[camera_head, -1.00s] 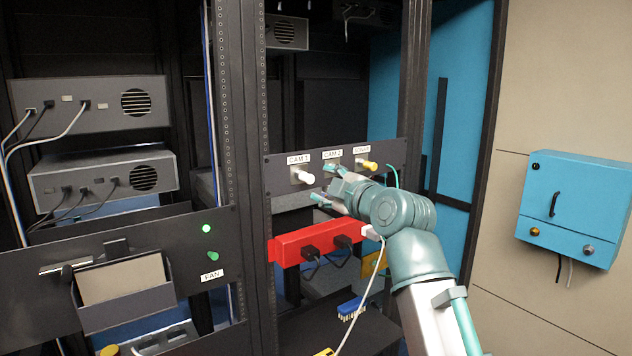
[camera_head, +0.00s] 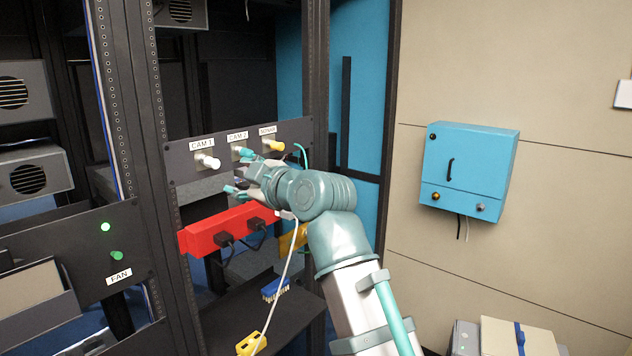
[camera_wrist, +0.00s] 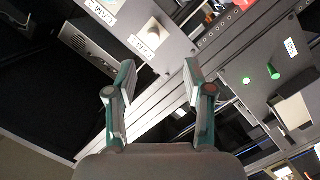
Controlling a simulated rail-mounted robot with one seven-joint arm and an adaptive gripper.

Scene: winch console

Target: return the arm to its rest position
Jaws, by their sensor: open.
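My gripper (camera_head: 237,170) is open and empty, in front of the labelled switch panel (camera_head: 186,171). In the wrist view its two fingers (camera_wrist: 158,72) stand apart with nothing between them. My arm reaches up from the lower right in the head view. The white CAM 1 knob (camera_head: 209,161) shows just left of the gripper, and also in the wrist view (camera_wrist: 152,32). The teal CAM 2 knob (camera_head: 246,154) is close to the upper finger; I cannot tell whether they touch. The yellow SONAR knob (camera_head: 274,146) is right of it.
A red power strip (camera_head: 205,233) with black plugs lies below the gripper, and a white cable hangs beside my arm. The rack post (camera_head: 314,90) stands behind. A blue wall box (camera_head: 468,170) hangs at right, with open room before it. The FAN panel (camera_head: 75,245) is at left.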

